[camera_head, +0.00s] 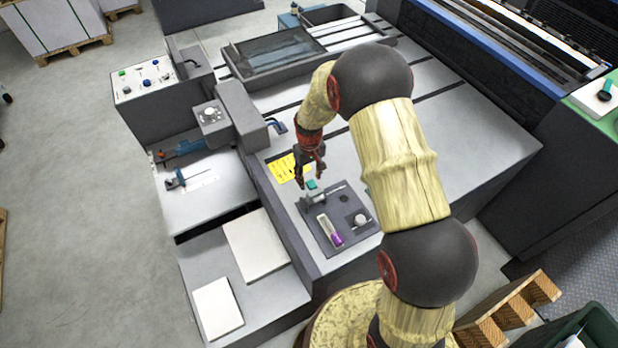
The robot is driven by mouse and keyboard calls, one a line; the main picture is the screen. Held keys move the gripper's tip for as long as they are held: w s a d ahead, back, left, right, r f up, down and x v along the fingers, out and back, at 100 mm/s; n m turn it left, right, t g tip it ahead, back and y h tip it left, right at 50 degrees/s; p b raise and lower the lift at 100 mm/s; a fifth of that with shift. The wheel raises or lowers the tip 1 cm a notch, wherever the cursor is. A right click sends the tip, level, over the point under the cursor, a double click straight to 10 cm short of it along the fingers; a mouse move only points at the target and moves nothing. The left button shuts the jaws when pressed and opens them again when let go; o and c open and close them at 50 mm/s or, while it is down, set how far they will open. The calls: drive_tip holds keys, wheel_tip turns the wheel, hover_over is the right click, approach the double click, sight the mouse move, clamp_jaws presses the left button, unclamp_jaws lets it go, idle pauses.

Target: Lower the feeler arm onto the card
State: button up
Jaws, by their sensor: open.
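My gripper (311,178) is open, its fingers pointing down just above a small grey part with a green top (313,187). That part stands at the back left of a dark grey plate (345,242) on the machine's bed and may be the feeler arm. I cannot tell whether the fingers touch it. A pale strip with a purple end (328,230) lies on the plate in front of it and may be the card. The feeler arm's tilt and any contact with the card are too small to tell.
A white round knob (361,220) sits on the plate's right side. A yellow label (282,169) lies behind my gripper. A grey housing (241,114) stands to the left. Paper stacks (255,246) lie on the lower left shelf. The bed is bare to the right, partly behind my arm.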

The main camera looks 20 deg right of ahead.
drive_tip(key=shift+f, duration=0.35)
drive_tip(key=shift+c, duration=0.2)
clamp_jaws()
idle(0.6)
